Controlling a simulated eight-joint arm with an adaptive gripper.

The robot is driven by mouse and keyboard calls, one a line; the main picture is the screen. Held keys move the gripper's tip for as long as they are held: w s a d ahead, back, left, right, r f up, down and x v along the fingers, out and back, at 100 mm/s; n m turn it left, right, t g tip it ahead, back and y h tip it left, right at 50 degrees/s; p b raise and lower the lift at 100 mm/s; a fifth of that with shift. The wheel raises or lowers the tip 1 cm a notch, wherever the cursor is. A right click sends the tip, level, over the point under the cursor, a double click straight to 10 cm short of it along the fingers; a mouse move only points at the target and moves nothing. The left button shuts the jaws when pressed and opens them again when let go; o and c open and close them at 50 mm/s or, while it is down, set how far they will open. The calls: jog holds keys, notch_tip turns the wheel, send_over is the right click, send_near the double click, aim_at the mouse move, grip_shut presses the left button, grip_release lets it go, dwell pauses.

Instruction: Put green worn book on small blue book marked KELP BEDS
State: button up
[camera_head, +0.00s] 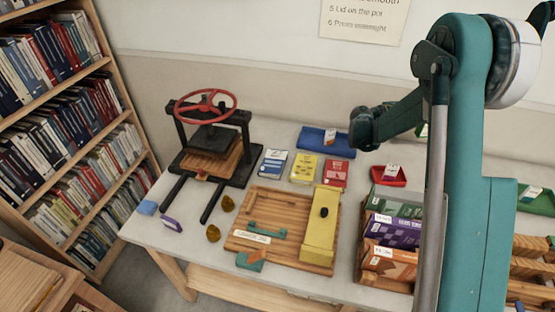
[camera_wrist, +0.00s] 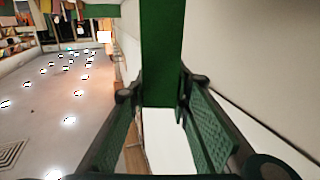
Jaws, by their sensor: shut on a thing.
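My gripper (camera_wrist: 158,105) is shut on a green book (camera_wrist: 162,50), whose plain green side fills the gap between the fingers in the wrist view. In the head view my gripper (camera_head: 365,127) is in front of the wall, above the back of the table; the held book cannot be made out clearly there. A small blue book (camera_head: 272,163) with a pale cover panel lies flat on the table, right of the black press. Its title is too small to read. My gripper is to its right and higher, apart from it.
A yellow book (camera_head: 303,169) and a red book (camera_head: 336,174) lie right of the blue one. Behind them is a blue tray (camera_head: 315,141). A black press with a red wheel (camera_head: 205,103) stands left. A wooden board (camera_head: 270,228) and a box of books (camera_head: 362,264) are in front.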

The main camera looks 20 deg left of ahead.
jog(key=w+a+r+n+t+y+p, duration=0.1)
jog(key=a+r+n+t+y, duration=0.4)
jog(key=a, duration=0.8)
jog(key=w+a+r+n+t+y+p, duration=0.2)
jog(key=a+r+n+t+y, duration=0.3)
jog(key=a, duration=0.9)
jog(key=w+a+r+n+t+y+p, duration=0.1)
jog(key=a+r+n+t+y, duration=0.2)
jog(key=a+y, duration=0.7)
jog(key=s+a+r+n+g+y, duration=0.2)
jog(key=s+a+n+g+y, duration=0.3)
jog(key=a, duration=0.6)
jog(key=s+a+r+n+g+y, duration=0.2)
jog(key=s+a+n+g+y, duration=0.35)
jog(key=a, duration=0.55)
jog(key=s+a+r+n+g+y, duration=0.2)
jog(key=s+n+g+y, duration=0.2)
jog(key=s+n+g, duration=0.4)
jog(key=shift+s+r+g, duration=0.15)
jog(key=shift+s+g, duration=0.3)
jog(key=shift+s, duration=1.6)
jog(key=shift+n, duration=0.25)
notch_tip(320, 180, down, 24)
jog(key=b, duration=0.4)
